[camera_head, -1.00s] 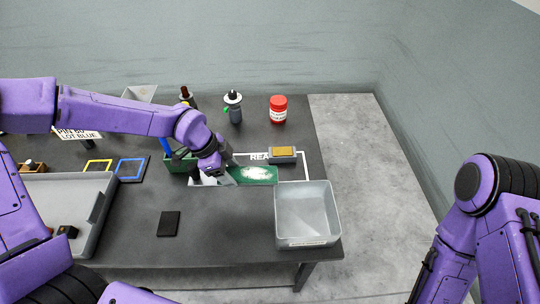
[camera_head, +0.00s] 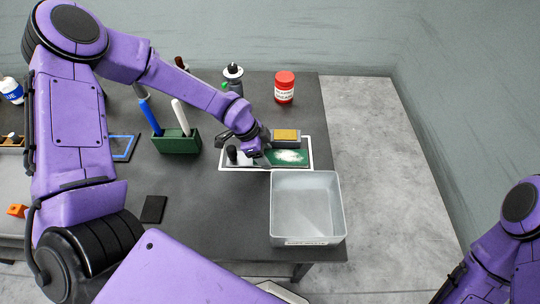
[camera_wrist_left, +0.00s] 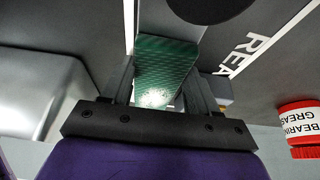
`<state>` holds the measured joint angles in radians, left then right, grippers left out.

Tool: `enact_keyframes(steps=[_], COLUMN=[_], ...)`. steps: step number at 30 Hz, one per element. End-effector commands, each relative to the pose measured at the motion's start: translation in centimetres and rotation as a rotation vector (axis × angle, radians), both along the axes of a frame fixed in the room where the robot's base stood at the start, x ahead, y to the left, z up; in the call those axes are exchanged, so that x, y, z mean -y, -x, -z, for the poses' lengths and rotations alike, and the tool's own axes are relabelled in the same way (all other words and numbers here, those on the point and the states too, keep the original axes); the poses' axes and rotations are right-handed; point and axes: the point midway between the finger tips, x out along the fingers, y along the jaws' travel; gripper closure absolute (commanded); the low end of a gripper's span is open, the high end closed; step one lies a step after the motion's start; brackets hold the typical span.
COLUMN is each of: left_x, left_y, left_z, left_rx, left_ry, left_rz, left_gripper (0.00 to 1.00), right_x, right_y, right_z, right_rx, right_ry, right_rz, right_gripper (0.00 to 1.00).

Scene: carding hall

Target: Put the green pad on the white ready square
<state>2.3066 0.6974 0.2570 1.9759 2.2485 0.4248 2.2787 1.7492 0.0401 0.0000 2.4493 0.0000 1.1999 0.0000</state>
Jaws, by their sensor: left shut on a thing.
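The green pad (camera_head: 290,158), with a pale worn or dusty patch, is over the right part of the white-outlined ready square (camera_head: 312,160). My left gripper (camera_head: 264,160) is at the pad's left end, shut on it. In the left wrist view the green pad (camera_wrist_left: 165,62) lies between the two fingers. I cannot tell whether the pad touches the table. The lettering of the square shows in the wrist view and is mostly hidden by my arm in the head view. My right arm shows at the right edge, its gripper out of view.
A grey block with a yellow top (camera_head: 286,136) sits at the square's back edge. A black knob (camera_head: 232,153) stands in its left part. A grey bin (camera_head: 345,215) is just in front. A green holder (camera_head: 178,143), red jar (camera_head: 284,88) and black pad (camera_head: 153,209) are around.

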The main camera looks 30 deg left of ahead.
Motion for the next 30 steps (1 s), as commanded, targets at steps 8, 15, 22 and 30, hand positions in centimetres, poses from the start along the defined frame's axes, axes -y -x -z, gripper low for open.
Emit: enact_keyframes(steps=[8,15,22,30], left_x=[-0.1,0.0,0.0,-1.0], left_y=[0.1,0.0,0.1,0.4], left_z=[0.3,0.3,0.2,-2.7], left_rx=[-0.001,-0.001,-0.001,0.007], left_ry=[-0.002,-0.003,-0.002,0.001], left_rz=[0.001,0.002,0.001,0.000], left_gripper=[0.82,0.30,0.30,0.30], right_x=[0.0,0.0,0.0,0.0], right_y=[0.0,0.0,0.0,0.0], right_z=[0.2,0.2,0.1,0.6], right_rx=[0.000,0.000,0.000,0.000], right_ry=[0.000,0.000,0.000,0.000], right_rz=[0.000,0.000,0.000,0.000], right_gripper=[0.57,0.57,0.57,0.57])
